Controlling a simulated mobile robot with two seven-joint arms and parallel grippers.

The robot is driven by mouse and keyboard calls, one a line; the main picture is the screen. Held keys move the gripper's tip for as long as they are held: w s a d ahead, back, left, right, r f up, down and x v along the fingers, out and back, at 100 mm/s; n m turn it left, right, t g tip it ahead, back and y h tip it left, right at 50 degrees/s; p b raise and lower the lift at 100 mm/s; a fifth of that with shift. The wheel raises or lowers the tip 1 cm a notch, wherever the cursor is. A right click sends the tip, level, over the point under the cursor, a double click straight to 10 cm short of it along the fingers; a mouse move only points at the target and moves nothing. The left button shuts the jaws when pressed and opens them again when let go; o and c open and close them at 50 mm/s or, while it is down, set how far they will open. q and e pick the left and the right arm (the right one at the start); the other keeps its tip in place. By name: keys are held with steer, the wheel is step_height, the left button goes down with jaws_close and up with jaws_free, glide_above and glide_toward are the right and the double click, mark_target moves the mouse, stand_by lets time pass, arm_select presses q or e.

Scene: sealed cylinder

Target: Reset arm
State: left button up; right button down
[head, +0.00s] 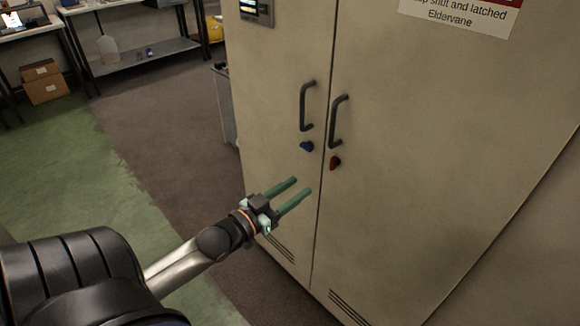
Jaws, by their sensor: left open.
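My left gripper (294,190) is in the lower middle of the head view. Its two green fingers are apart with nothing between them. It is in front of a tall beige cabinet (420,150), near the lower part of its left door, below the handles. I cannot tell the exact gap between the fingertips and the door. My left arm comes in from the lower left. My right gripper is not in view.
Floor at left is clear.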

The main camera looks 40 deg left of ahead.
arm_select(q)
steer(key=shift+s, duration=0.55)
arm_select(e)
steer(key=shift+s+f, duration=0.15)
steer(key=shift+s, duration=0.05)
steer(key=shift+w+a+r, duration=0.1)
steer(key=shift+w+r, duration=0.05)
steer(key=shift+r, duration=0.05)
arm_select(q)
steer(key=s+d+f+m+g+h+p, duration=0.1)
steer(key=s+d+f+g+p, duration=0.5)
steer(key=s+d+f, duration=0.8)
steer(key=d+f+g, duration=0.3)
steer(key=d, duration=0.1)
steer(key=shift+s+d, duration=0.2)
steer(key=shift+d, duration=0.05)
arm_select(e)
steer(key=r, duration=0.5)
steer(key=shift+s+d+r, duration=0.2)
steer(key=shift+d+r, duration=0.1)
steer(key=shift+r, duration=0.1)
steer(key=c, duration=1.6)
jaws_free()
